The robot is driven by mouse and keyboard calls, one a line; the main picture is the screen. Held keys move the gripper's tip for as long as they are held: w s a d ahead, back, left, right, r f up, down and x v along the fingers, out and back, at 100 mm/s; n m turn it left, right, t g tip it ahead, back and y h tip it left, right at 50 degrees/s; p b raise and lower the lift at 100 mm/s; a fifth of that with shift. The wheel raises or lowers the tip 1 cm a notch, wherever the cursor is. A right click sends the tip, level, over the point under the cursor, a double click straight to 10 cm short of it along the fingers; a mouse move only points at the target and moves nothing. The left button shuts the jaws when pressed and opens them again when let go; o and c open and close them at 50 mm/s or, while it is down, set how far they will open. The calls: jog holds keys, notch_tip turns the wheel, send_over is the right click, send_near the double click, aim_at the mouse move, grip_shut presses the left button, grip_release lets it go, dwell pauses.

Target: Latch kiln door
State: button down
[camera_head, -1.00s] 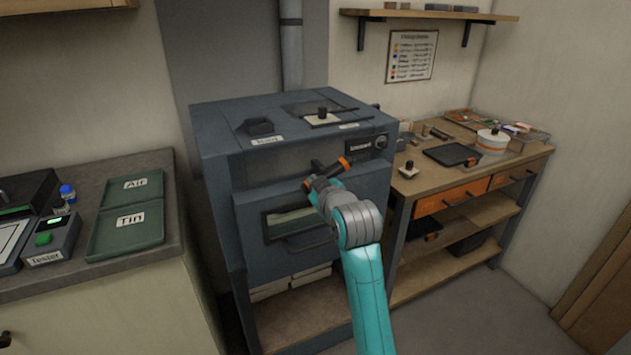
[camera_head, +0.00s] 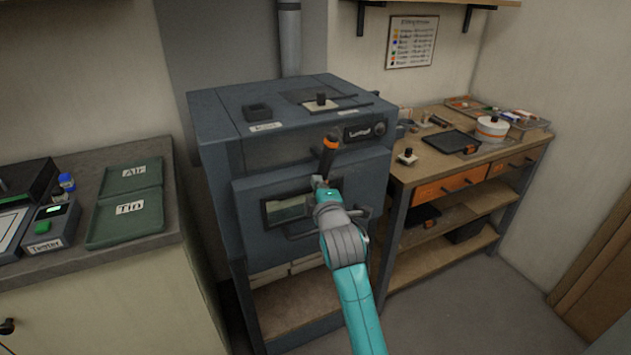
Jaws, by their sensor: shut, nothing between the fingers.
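The blue-grey kiln (camera_head: 222,135) stands in the middle of the view. Its door (camera_head: 250,235) has a dark window (camera_head: 287,209) and lies against the front; whether it is fully flush I cannot tell. A dark lever with an orange band (camera_head: 329,153), which looks like the latch, stands nearly upright at the door's upper right. My gripper (camera_head: 322,185) is at the lever's lower end, shut and empty. My wrist hides most of the fingers, so contact with the lever is unclear. A door handle (camera_head: 299,235) is partly hidden behind my wrist.
A wooden workbench (camera_head: 445,170) with trays and orange drawers stands close on the right. A counter (camera_head: 120,253) with green trays (camera_head: 128,212) and a tester (camera_head: 50,228) is on the left. The floor (camera_head: 455,300) at front right is clear.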

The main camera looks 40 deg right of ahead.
jog(key=shift+d+f+n, duration=0.2)
jog(key=shift+f+n, duration=0.05)
jog(key=shift+n, duration=0.35)
jog(key=shift+s+d+f, duration=0.1)
jog(key=shift+d, duration=0.05)
dwell(0.3)
